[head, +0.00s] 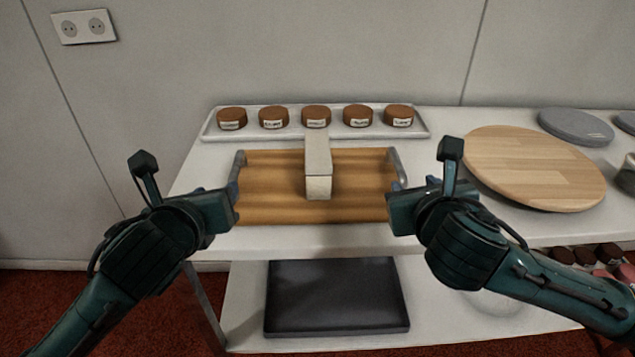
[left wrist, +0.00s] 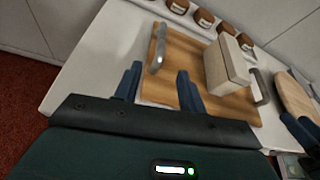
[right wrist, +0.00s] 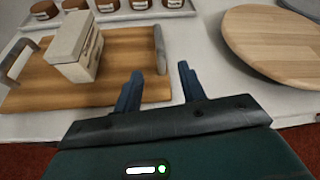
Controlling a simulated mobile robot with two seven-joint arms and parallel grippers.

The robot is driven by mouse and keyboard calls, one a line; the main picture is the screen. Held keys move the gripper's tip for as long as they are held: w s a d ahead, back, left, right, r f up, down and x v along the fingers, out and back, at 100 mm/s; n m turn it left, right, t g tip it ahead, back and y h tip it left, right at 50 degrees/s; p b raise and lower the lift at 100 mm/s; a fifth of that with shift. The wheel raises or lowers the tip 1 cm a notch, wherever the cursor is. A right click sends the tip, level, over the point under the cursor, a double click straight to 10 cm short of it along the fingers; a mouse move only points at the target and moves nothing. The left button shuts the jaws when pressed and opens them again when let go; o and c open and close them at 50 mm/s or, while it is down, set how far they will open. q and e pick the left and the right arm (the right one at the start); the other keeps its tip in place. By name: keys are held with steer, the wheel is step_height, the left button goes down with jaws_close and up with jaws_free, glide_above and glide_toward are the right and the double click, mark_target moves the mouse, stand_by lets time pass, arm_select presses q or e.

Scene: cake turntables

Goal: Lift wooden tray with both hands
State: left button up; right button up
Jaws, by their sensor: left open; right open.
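The wooden tray (head: 270,203) lies flat on the white table, with a grey metal handle at each short end. The left handle (left wrist: 157,48) shows in the left wrist view and the right handle (right wrist: 160,48) in the right wrist view. A pale box (head: 318,168) stands on the middle of the tray. My left gripper (head: 236,192) is open near the tray's front left corner, short of the left handle. My right gripper (head: 400,187) is open near the front right corner, short of the right handle. Its fingers (right wrist: 160,85) hold nothing.
A white tray (head: 425,131) with several labelled brown jars stands behind. A round wooden board (head: 535,168) lies close on the right, with grey discs (head: 575,126) beyond it. A dark slab (head: 337,297) lies on the lower shelf. Bare tabletop shows left of the wooden tray.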

mark_target(237, 173)
arm_select(q)
steer(key=x, duration=1.3)
steer(key=shift+w, duration=0.15)
arm_select(e)
steer(key=x, duration=1.3)
steer(key=shift+w+a+f, duration=0.1)
steer(key=shift+w, duration=0.05)
arm_select(q)
steer(key=shift+c, duration=0.3)
arm_select(e)
steer(key=shift+c, duration=0.3)
arm_select(q)
steer(key=shift+f, duration=0.1)
jaws_close()
arm_select(e)
jaws_close()
